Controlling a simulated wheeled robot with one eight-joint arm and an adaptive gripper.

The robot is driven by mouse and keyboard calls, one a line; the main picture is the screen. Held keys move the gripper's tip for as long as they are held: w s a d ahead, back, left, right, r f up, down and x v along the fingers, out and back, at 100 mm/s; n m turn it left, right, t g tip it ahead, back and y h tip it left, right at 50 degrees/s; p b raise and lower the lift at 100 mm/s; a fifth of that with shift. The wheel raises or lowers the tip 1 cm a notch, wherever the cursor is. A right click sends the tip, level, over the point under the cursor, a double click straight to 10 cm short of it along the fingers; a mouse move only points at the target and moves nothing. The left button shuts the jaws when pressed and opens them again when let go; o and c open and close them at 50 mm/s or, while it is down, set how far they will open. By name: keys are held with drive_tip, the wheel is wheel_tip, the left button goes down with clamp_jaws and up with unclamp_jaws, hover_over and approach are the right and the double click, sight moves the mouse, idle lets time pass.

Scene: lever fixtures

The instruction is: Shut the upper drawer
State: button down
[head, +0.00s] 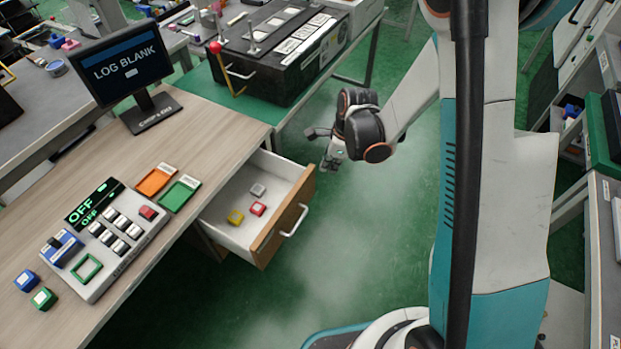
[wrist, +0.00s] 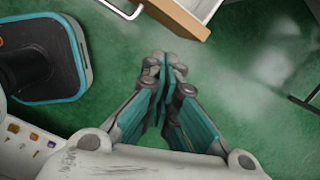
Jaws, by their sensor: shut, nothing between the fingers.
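The drawer (head: 284,221) under the wooden desk is pulled out. It has a wood-coloured front, a pale handle (head: 294,221) and a white inside holding a yellow, a red and a grey block. I see only one drawer, so I cannot tell whether another is below it. My gripper (head: 328,168) hangs in the air beyond the drawer's far front corner, apart from it. In the wrist view my gripper (wrist: 165,65) is shut and empty, and the drawer front (wrist: 180,16) with part of its handle shows at the top edge.
On the desk (head: 205,122) stand a monitor (head: 126,66) reading LOG BLANK, a button panel (head: 105,235), and orange and green trays. A black case (head: 283,48) with a red-knobbed lever (head: 216,47) is behind. Green floor lies open before the drawer.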

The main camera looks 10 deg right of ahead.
wheel_tip(320, 180, down, 9)
drive_tip(key=w+a+m+b, duration=0.2)
drive_tip(key=a+m+b, duration=0.1)
drive_tip(key=m+b, duration=0.1)
drive_tip(key=shift+r+b, duration=0.15)
drive_tip(key=shift+b, duration=0.6)
